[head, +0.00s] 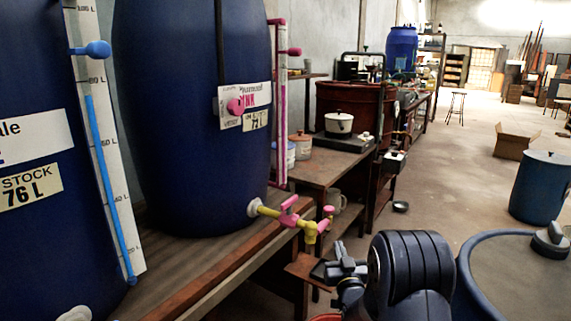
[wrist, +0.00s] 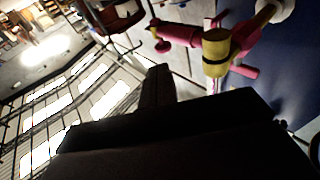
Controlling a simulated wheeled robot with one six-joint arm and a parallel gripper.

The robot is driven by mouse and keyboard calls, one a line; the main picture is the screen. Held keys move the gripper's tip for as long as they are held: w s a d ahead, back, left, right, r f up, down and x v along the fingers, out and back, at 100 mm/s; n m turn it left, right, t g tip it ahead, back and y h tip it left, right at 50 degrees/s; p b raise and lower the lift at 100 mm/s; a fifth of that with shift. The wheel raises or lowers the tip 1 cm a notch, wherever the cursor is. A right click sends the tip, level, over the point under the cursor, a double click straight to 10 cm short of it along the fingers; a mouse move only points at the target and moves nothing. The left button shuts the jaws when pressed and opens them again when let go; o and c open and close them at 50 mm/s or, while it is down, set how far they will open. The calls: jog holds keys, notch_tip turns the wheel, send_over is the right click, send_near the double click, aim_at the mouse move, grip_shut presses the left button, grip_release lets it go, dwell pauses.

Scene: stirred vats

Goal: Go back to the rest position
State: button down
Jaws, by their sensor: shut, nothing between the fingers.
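My gripper (head: 338,266) is shut and empty in the head view, at the lower middle in front of the bench. It is just below a yellow tap (head: 310,230) with pink handles, which sticks out from the base of a large blue vat (head: 190,130). There is a visible gap between gripper and tap in the head view. In the wrist view my dark gripper (wrist: 155,90) fills the lower middle. The tap (wrist: 215,50) shows close above it there, with the blue vat (wrist: 270,75) at the right.
A second blue vat (head: 35,240) with a 76 L label stands at the left. A wooden bench (head: 215,265) carries the vats. A white pot (head: 339,124) stands further back. A blue drum (head: 541,190) and a cardboard box (head: 512,145) stand at the right. The floor between is mostly clear.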

jog(key=v, duration=1.1)
jog(key=shift+s, duration=0.4)
jog(key=shift+d, duration=0.15)
